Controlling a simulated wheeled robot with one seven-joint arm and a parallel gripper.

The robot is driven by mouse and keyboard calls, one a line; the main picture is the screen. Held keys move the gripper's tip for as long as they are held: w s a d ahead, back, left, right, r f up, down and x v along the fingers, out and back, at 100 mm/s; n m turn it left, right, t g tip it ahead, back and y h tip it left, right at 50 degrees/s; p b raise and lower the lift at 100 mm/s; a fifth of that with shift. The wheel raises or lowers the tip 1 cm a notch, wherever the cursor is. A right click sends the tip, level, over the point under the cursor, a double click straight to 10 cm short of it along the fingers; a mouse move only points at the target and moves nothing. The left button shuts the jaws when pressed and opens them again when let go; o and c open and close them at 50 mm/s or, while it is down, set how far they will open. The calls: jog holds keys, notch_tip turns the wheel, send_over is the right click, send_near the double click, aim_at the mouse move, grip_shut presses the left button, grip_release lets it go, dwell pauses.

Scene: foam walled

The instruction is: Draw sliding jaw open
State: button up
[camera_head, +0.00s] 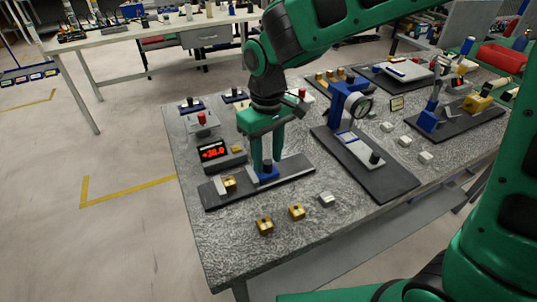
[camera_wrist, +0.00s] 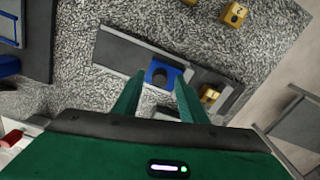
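The sliding jaw is a blue block (camera_head: 264,177) with a dark knob on top, sitting on a grey rail of a dark base plate (camera_head: 300,168). It also shows in the wrist view as a blue block (camera_wrist: 154,66). A brass block (camera_head: 229,184) sits at the left end of the same fixture, apart from the blue jaw; it shows right of the jaw in the wrist view (camera_wrist: 210,95). My gripper (camera_head: 266,162) points down over the blue jaw. Its two green fingers stand apart, one on each side of the knob. Whether they touch it is unclear.
A red-digit display (camera_head: 213,151) stands behind the fixture. Two brass blocks (camera_head: 264,226) and a pale block (camera_head: 326,199) lie in front. A blue stand with a dial gauge (camera_head: 349,104) is to the right. Bare tabletop lies at the front left.

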aim_at(268, 161)
notch_tip(268, 161, up, 11)
jog(key=shift+f, duration=0.15)
dwell(0.4)
jog(key=shift+w+d, duration=0.1)
jog(key=s+d+f+m, duration=0.1)
jog(key=s+d+m, duration=0.15)
jog(key=d, duration=0.95)
jog(key=s+d+f+m, duration=0.15)
jog(key=d+m, duration=0.25)
jog(key=d, duration=0.8)
jog(key=s+d+f+m, duration=0.2)
jog(key=s+d+m, duration=0.1)
jog(key=s+d, duration=0.3)
jog(key=s+d+f+m, duration=0.2)
jog(key=s+d+m, duration=0.2)
jog(key=s, duration=0.6)
jog(key=d, duration=0.2)
jog(key=shift+s+d+f, duration=0.25)
jog(key=shift+d, duration=0.1)
